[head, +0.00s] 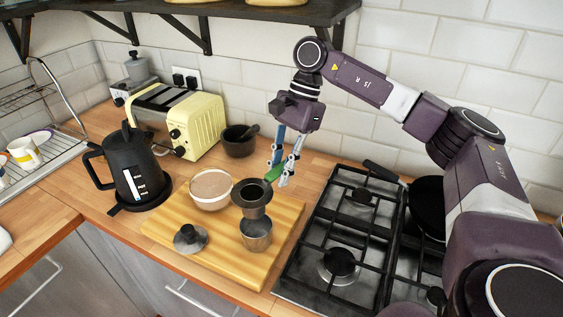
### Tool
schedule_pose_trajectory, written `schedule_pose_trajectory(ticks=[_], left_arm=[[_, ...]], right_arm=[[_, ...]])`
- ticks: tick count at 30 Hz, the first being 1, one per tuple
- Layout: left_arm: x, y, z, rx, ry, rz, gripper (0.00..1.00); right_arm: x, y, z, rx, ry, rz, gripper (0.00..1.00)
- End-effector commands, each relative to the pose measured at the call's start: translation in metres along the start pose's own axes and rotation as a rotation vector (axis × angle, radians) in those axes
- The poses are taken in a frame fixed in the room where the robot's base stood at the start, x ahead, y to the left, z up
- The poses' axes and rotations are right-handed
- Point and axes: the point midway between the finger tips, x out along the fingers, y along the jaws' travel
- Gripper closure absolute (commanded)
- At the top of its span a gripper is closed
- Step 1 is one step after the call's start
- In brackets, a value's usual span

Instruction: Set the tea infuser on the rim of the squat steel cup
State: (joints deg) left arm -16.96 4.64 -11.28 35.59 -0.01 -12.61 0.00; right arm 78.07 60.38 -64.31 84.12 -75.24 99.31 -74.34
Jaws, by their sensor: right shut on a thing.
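The tea infuser (251,196) is a dark round basket with a wide flared rim and a green handle. My right gripper (279,178) is shut on the green handle, at the back right of the infuser. The squat steel cup (256,237) stands upright on the wooden board (200,259). The infuser is upright, and its lower end overlaps the cup's far rim in the head view. I cannot tell whether the two touch. The infuser's wide rim appears clearly above the cup's mouth. My left gripper is out of view.
A pale bowl (211,190) with brownish contents and a knobbed steel lid (190,239) are on the board. A black kettle (133,175), yellow toaster (182,120) and dark mortar (240,141) stand behind or left. The gas hob (340,235) with a pan (425,205) is at right.

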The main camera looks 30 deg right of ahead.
Motion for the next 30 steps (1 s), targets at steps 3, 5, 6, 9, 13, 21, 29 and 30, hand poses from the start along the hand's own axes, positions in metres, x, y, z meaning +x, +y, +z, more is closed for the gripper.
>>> schedule_pose_trajectory(ticks=[3, 5, 6, 9, 13, 21, 29, 30], left_arm=[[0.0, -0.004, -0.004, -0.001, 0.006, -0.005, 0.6], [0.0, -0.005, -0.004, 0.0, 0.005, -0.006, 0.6], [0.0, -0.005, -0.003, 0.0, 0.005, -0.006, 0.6], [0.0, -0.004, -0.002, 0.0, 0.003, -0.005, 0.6], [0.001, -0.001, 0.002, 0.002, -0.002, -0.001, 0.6], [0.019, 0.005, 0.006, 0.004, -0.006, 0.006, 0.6], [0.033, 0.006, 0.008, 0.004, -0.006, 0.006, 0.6], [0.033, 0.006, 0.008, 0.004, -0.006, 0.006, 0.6]], right_arm=[[-0.003, -0.001, -0.002, 0.02, -0.003, -0.008, 1.0], [-0.002, -0.001, -0.002, 0.018, -0.003, -0.008, 1.0], [-0.002, -0.001, -0.002, 0.018, -0.003, -0.008, 1.0], [-0.002, -0.001, -0.002, 0.016, -0.003, -0.007, 1.0], [-0.002, -0.001, -0.002, 0.015, -0.005, -0.007, 1.0], [0.019, -0.001, -0.011, 0.014, -0.006, -0.006, 1.0], [0.035, -0.001, -0.017, 0.013, -0.006, -0.007, 1.0], [0.036, -0.001, -0.017, 0.012, -0.006, -0.007, 1.0]])
